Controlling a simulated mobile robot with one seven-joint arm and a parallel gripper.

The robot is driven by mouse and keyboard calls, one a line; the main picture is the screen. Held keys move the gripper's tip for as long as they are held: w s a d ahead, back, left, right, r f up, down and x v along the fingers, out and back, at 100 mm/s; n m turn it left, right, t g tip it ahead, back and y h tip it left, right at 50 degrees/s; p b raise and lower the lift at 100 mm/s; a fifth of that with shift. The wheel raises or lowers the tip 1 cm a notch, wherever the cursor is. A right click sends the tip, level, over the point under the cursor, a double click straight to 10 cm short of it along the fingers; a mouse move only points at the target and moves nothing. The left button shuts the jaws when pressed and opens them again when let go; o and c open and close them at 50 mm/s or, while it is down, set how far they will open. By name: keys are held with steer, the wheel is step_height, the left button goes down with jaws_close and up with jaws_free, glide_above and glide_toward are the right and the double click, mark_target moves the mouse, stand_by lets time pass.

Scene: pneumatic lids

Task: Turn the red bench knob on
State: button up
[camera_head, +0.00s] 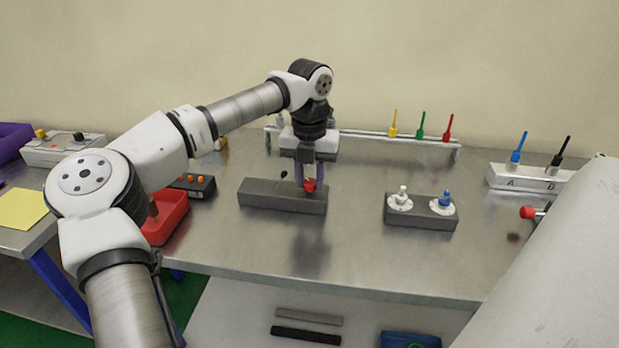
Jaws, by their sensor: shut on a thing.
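The red bench knob (310,187) sits on top of a dark grey block (283,202) near the middle of the metal bench, towards the block's right end. My gripper (307,181) points straight down over the block, with its fingers shut on the red knob. The fingers hide part of the knob, so its turned position cannot be told. A small black part (283,174) stands on the same block, left of my gripper.
Right of it stands a grey block with white and blue knobs (421,211). A rail (370,136) with coloured levers runs behind. A red tray (166,219) and a black box with orange buttons (196,186) lie left. The bench front is clear.

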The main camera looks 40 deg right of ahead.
mark_target(310, 183)
steer(key=shift+n, duration=0.3)
steer(key=o, duration=1)
steer(key=shift+c, duration=0.2)
step_height(310, 183, up, 14)
steer(key=shift+b, duration=0.45)
steer(key=shift+f, duration=0.1)
